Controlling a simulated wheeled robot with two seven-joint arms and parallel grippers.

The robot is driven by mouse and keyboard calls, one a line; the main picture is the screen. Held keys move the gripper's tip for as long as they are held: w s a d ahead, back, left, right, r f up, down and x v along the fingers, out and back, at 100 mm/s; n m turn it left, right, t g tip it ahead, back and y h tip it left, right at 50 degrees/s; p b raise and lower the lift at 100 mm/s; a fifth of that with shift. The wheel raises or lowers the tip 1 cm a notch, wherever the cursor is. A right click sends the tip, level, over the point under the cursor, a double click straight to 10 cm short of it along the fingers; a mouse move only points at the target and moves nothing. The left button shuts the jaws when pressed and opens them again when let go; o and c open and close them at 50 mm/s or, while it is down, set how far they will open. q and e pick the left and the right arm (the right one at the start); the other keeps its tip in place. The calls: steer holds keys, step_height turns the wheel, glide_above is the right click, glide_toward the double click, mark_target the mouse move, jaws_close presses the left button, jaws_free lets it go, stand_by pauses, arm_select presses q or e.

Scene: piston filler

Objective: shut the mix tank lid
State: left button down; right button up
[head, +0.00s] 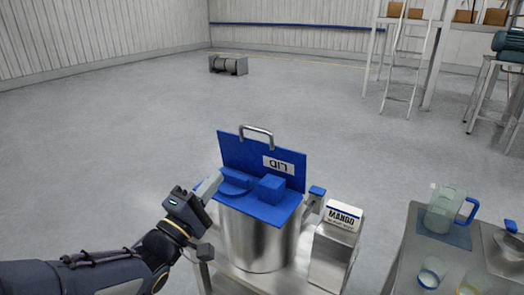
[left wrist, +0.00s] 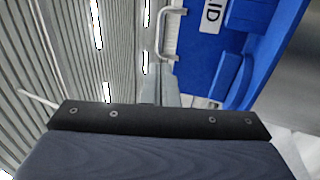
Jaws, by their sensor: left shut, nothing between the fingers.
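The mix tank (head: 258,243) is a steel cylinder with a flat blue top (head: 273,213) that carries blue blocks. Its blue lid (head: 239,155) stands raised at the back edge of the top, with a white LID label reading upside down and a metal handle (head: 257,130) on its upper edge. My left gripper (head: 214,183) is shut and empty, at the left edge of the blue top, in front of the lid's left side. In the left wrist view the fingers (left wrist: 160,88) are together, near the lid (left wrist: 192,70) and handle (left wrist: 167,35). Whether they touch the lid is unclear. My right gripper is not visible.
A white MANGO box (head: 344,217) on a steel housing stands right of the tank. A table at the lower right holds a jug (head: 441,210) with a blue handle and glass cups (head: 431,272). A ladder (head: 404,70) stands far back.

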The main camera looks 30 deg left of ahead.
mark_target(253, 130)
arm_select(q)
steer(key=p+x, duration=0.4)
steer(key=x, duration=0.9)
steer(key=shift+a+r, duration=0.1)
steer(key=shift+w, duration=0.45)
steer(key=shift+r, duration=0.1)
